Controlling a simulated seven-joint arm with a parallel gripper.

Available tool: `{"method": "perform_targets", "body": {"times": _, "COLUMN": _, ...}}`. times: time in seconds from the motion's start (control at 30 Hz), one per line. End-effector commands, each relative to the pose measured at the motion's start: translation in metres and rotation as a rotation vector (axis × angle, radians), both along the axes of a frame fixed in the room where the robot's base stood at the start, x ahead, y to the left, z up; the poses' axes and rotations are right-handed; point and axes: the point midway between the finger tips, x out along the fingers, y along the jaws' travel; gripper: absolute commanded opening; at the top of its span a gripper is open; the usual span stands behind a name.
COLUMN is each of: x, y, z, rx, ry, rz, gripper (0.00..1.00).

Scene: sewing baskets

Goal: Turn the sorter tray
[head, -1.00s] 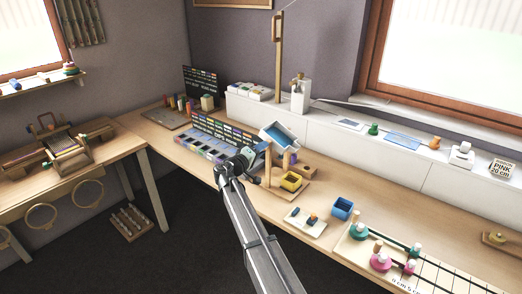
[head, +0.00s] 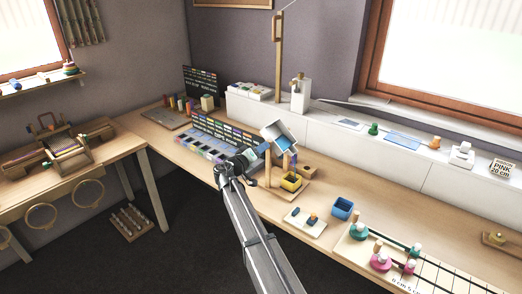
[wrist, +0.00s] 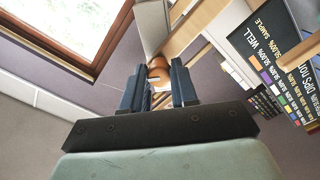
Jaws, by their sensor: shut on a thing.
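The sorter tray (head: 281,134) is a white-sided tray with a blue inside. It sits tilted on wooden posts on a wooden base, in the middle of the head view. My gripper (head: 257,154) is at the tray's near left side. In the wrist view my gripper (wrist: 157,88) has its two dark fingers shut on a round brown wooden knob (wrist: 158,71), and a pale panel, likely the tray's side, stands just beyond it. The fingers and arm hide part of the stand. A yellow bin (head: 291,182) stands below the tray on the base.
A blue bin (head: 342,208) and a small white board (head: 305,222) with pieces stand to the right. A compartmented palette (head: 205,148) lies left of my gripper. A white ledge (head: 330,124) runs behind. Some bench between them is bare.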

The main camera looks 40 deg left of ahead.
Motion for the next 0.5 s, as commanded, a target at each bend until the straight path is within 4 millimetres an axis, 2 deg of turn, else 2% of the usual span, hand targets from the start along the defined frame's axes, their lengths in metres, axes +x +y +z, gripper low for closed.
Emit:
{"method": "perform_targets", "body": {"times": 0.07, "x": -0.0001, "y": 0.0012, "z": 0.0007, "rx": -0.001, "ry": -0.002, "rz": 0.002, "gripper": 0.0}}
{"method": "perform_targets", "body": {"times": 0.1, "x": -0.0001, "y": 0.0012, "z": 0.0007, "rx": -0.001, "ry": -0.002, "rz": 0.002, "gripper": 0.31}}
{"method": "perform_targets", "body": {"times": 0.3, "x": 0.0, "y": 0.0008, "z": 0.0005, "rx": -0.002, "ry": -0.001, "rz": 0.002, "gripper": 0.5}}
{"method": "perform_targets", "body": {"times": 0.5, "x": 0.0, "y": 0.0004, "z": 0.0003, "rx": -0.002, "ry": -0.001, "rz": 0.001, "gripper": 0.51}}
